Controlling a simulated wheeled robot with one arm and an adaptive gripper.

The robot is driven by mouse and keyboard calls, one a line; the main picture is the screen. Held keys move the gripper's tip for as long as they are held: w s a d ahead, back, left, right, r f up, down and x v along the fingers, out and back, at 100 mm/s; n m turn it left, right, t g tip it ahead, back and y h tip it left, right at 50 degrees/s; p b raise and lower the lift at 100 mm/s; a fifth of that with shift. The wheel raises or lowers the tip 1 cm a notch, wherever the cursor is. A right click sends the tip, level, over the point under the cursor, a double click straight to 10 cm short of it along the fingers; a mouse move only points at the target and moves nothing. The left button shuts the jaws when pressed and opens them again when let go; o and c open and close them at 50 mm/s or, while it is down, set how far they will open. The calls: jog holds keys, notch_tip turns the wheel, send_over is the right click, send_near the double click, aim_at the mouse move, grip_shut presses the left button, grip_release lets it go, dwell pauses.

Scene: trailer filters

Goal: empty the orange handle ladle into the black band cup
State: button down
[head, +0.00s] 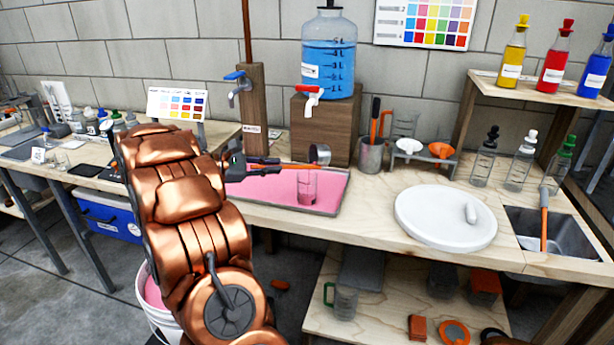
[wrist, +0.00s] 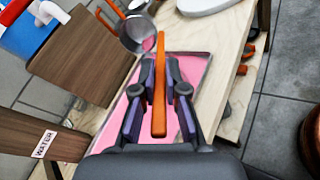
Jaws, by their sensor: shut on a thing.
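My gripper (head: 268,166) is shut on the orange handle of the ladle (wrist: 159,95), which runs between the fingers (wrist: 160,70) in the wrist view. In the head view the ladle's orange handle (head: 300,167) points right, with a small metal bowl (head: 320,154) at its far end. The bowl is above the pink tray; I cannot tell what is in it. A clear cup (head: 307,188) stands upright in the tray, just below the bowl. I cannot make out a black band on it. The cup is not clear in the wrist view.
The pink-floored tray (head: 345,190) lies on the wooden bench. A wooden block (head: 322,125) carries a blue water jug (head: 328,55) behind it. A metal canister of tools (head: 370,155) and a round white board (head: 445,217) stand to the right.

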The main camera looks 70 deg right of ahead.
jog(key=shift+w+a+f+b, duration=0.15)
jog(key=shift+f+b, duration=0.15)
jog(key=shift+f, duration=0.05)
jog(key=shift+w+a+f+g+h+b, duration=0.1)
jog(key=shift+w+f+g+h+b, duration=0.05)
jog(key=shift+f+g+h+b, duration=0.65)
jog(key=shift+w+a+f+g+h+b, duration=0.1)
jog(key=shift+f+g+h+b, duration=0.5)
jog(key=shift+f+b, duration=0.4)
dwell(1.4)
jog(key=shift+s+d+f+g+h+b, duration=0.1)
jog(key=shift+f+g+h+b, duration=0.5)
jog(key=shift+f, duration=0.45)
jog(key=shift+s+d+f+g+h+b, duration=0.1)
jog(key=shift+f+g+h+b, duration=0.5)
jog(key=shift+f, duration=0.45)
dwell(0.8)
